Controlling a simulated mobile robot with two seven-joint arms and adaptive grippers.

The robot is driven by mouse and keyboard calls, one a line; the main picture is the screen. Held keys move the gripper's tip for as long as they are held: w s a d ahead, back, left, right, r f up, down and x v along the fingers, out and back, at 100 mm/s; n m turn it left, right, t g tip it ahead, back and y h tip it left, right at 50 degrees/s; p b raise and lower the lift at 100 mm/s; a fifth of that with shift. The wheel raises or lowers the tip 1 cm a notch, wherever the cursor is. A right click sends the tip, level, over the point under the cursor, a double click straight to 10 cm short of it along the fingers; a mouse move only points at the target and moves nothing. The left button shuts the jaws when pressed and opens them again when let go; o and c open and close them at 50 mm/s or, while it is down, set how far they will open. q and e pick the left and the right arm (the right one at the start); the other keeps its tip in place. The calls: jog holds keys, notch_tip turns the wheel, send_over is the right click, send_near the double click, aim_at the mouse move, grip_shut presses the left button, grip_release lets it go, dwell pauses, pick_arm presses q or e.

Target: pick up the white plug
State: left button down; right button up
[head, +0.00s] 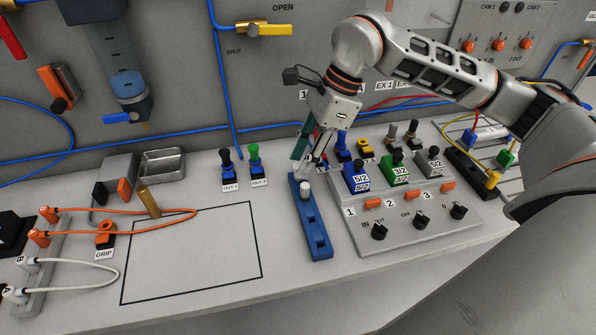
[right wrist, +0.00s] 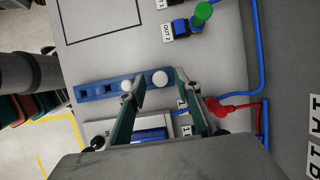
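The white plug (head: 305,190) stands upright at the far end of a blue holder bar (head: 316,235) on the bench. In the right wrist view the plug (right wrist: 160,78) is a white round top on the blue bar (right wrist: 88,91). My right gripper (head: 312,165) is just above the plug, pointing down. In the right wrist view its two fingers (right wrist: 158,84) are apart, with the plug showing between their tips. I see no contact. A pale round shape by one fingertip is hard to make out. My left gripper is not in view.
A valve panel (head: 420,235) with knobs stands right of the holder. Blue and green plugs (head: 254,160) stand behind left. A black-outlined area (head: 190,255) is left, with an orange hose (head: 110,212) and a brass cylinder (head: 148,201) at its edge.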

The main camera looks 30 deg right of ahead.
jog(key=shift+a+f, duration=0.15)
jog(key=shift+f, duration=0.3)
grip_shut()
jog(key=shift+w+r, duration=0.1)
jog(key=shift+r, duration=0.05)
